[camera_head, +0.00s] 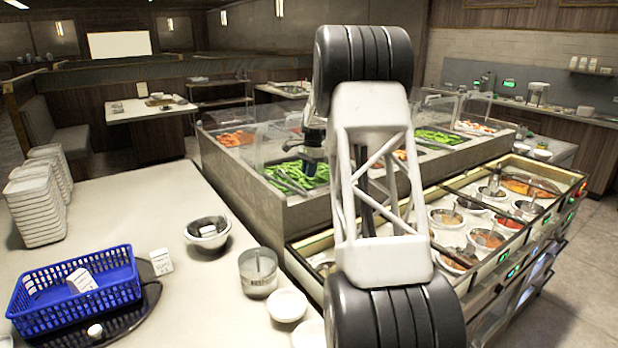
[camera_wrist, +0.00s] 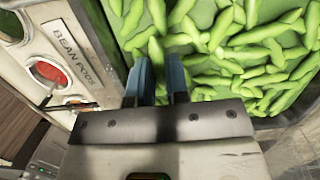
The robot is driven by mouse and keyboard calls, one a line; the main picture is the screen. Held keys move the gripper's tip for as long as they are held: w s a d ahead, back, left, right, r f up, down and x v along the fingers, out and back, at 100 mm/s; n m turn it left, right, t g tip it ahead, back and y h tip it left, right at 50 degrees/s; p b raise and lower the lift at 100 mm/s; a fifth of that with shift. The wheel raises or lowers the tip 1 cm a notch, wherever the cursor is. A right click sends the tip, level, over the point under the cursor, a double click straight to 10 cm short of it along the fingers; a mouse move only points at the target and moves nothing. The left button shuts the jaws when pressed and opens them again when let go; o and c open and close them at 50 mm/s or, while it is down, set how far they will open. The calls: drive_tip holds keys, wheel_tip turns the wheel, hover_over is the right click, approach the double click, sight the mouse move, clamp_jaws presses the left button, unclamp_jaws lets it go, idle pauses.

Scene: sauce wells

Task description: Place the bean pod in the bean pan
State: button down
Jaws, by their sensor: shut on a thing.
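My gripper (camera_wrist: 158,62) points down over the bean pan, its two blue fingers a small gap apart. It is shut on a green bean pod (camera_wrist: 156,52), which is hard to tell from the pods behind it. The bean pan (camera_wrist: 262,124) is full of light green pods in the wrist view, beside a label reading BEAN PODS. In the head view, the pan of green pods (camera_head: 291,173) is in the counter behind my arm, and my gripper (camera_head: 313,158) is over it. The held pod cannot be made out there.
Clear guards (camera_head: 262,122) stand around the food counter. Another pan of green pods (camera_head: 440,137) lies to the right. Several sauce wells (camera_head: 487,239) line the front right. A blue basket (camera_head: 75,295), a metal cup (camera_head: 258,275) and stacked white containers (camera_head: 35,208) stand on the left table.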

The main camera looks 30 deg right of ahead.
drive_tip(key=shift+f, duration=1.25)
drive_tip(key=shift+f, duration=0.1)
drive_tip(key=c, duration=1.1)
unclamp_jaws()
wheel_tip(320, 180, up, 12)
drive_tip(key=d, duration=0.1)
drive_tip(key=shift+d, duration=0.4)
drive_tip(key=shift+a, duration=0.1)
